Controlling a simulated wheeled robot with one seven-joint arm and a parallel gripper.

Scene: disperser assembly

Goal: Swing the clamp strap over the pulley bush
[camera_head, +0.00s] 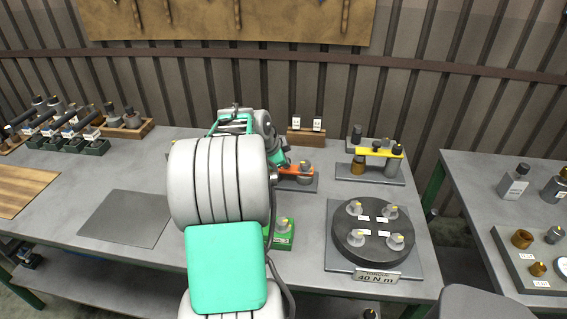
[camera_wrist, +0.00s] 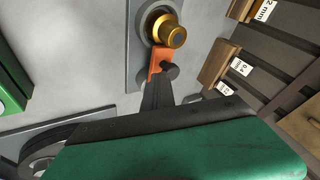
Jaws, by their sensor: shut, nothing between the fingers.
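The clamp strap looks to be the orange strap (camera_wrist: 156,66). In the wrist view it reaches the near side of a gold pulley bush (camera_wrist: 174,33), which stands in a grey ring on a grey plate. The bush's top is uncovered; I cannot tell whether the strap's end overlaps its edge. A black knob (camera_wrist: 170,71) stands by the strap. My gripper (camera_wrist: 158,88) is shut and empty, with its dark fingers close to the strap and knob; contact is unclear. In the head view the orange strap (camera_head: 295,171) lies right of my arm, partly hidden.
Behind the strap's plate is a wooden block (camera_head: 306,139) with white tags. A fixture with a yellow strap (camera_head: 371,152) stands to the right. A round dark turntable (camera_head: 372,240) is at front right, and a green block (camera_head: 283,236) is beside my arm. A grey mat (camera_head: 125,219) lies left.

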